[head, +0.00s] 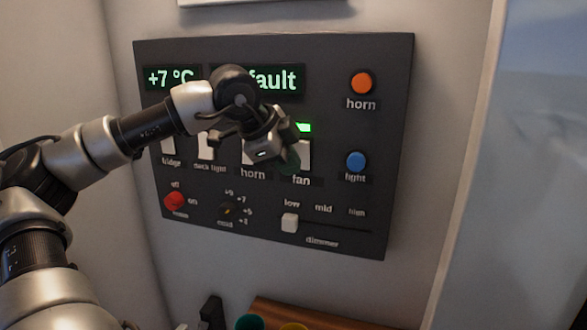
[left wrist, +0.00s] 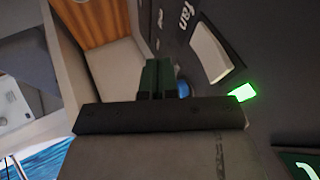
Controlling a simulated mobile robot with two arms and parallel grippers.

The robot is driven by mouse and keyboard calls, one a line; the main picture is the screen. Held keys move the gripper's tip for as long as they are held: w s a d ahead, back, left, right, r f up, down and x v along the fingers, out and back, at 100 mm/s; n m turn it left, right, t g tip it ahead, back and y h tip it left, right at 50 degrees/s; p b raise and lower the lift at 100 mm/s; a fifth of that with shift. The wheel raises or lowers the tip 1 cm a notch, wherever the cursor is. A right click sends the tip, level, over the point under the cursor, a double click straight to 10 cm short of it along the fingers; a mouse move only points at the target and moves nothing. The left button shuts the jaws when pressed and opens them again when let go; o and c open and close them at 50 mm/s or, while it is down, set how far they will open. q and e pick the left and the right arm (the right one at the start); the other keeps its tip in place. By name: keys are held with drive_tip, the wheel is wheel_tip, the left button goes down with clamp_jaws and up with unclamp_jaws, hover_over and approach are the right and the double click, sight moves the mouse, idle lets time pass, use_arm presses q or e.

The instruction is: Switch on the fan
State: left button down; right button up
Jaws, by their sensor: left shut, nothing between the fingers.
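The black control panel (head: 335,215) is on the wall. The white fan switch (head: 304,155) sits above its "fan" label, and a green light (head: 304,127) glows above it. The switch (left wrist: 210,53) and the lit green light (left wrist: 242,92) also show in the left wrist view. My left gripper (head: 290,160) is shut and empty, just in front of the panel and over the left part of the fan switch. In the left wrist view its fingers (left wrist: 158,76) are together, beside the switch; contact cannot be told. My right gripper is not in view.
The horn switch (head: 250,155) is partly hidden by my left gripper. An orange horn button (head: 361,83), a blue light button (head: 355,162), a red knob (head: 174,201) and a dimmer slider (head: 290,223) are nearby. A wooden surface (head: 320,315) lies below.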

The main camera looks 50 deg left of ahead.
use_arm(q)
drive_tip(key=s+r+b, duration=0.4)
drive_tip(key=s+r, duration=0.2)
drive_tip(key=s, duration=0.1)
drive_tip(key=shift+s+a+r, duration=0.2)
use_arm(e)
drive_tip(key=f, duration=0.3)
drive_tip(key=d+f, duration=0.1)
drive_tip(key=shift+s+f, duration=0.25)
use_arm(q)
drive_tip(key=shift+s+d, duration=0.1)
drive_tip(key=shift+d, duration=0.05)
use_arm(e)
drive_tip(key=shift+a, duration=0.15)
